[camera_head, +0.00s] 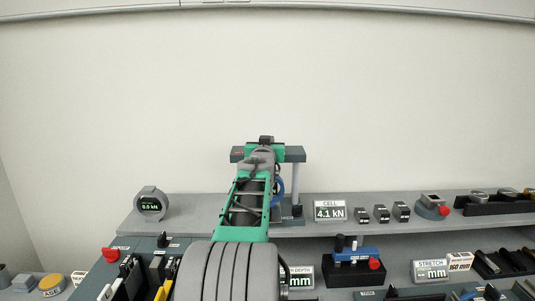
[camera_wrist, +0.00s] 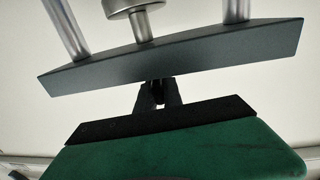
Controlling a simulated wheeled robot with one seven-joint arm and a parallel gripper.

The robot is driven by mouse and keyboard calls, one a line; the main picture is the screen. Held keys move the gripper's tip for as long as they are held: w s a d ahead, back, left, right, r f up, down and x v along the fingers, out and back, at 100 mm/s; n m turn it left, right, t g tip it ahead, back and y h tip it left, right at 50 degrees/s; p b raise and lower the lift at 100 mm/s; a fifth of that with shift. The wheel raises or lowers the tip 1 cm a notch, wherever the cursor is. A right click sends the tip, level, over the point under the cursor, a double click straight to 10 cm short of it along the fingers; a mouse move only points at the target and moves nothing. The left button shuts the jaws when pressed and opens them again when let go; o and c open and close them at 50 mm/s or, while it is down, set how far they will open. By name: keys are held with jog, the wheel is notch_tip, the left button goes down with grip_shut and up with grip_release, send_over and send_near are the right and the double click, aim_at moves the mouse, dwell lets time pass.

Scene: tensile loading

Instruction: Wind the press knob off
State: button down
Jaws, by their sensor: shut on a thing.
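The press shows in the head view as a dark crossbar (camera_head: 296,153) on a bright column (camera_head: 296,183), partly hidden behind my green arm. In the wrist view the crossbar (camera_wrist: 210,56) runs across the picture, slightly tilted in it, with two bright columns and a central shaft with a round disc (camera_wrist: 130,6) on its far side. My gripper (camera_wrist: 159,92) is at the middle of the crossbar's near edge. Its dark fingers are shut on a small dark thing, apparently the press knob (camera_wrist: 158,93), mostly hidden between them. The head view does not show the fingertips.
The cell display (camera_head: 330,211) reads 4.1 kN; a round gauge (camera_head: 150,204) stands left on the grey shelf. Several small dark blocks and a red-buttoned box (camera_head: 432,207) are to the right. A blue-topped device (camera_head: 354,268) and trays crowd the lower bench. The wall behind is bare.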

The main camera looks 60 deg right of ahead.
jog(key=n+t+y, duration=0.1)
jog(key=t, duration=0.1)
jog(key=n+t+y+b, duration=0.1)
jog(key=t, duration=0.1)
jog(key=shift+s+d+n, duration=0.1)
jog(key=shift+s+n, duration=0.05)
jog(key=shift+n, duration=0.25)
jog(key=shift+n+t+y, duration=0.6)
jog(key=shift+t, duration=0.1)
jog(key=shift+r, duration=0.1)
jog(key=c, duration=1.5)
grip_release()
jog(key=b+v, duration=0.2)
jog(key=v, duration=0.5)
jog(key=shift+s+a, duration=0.2)
jog(key=shift+a, duration=0.1)
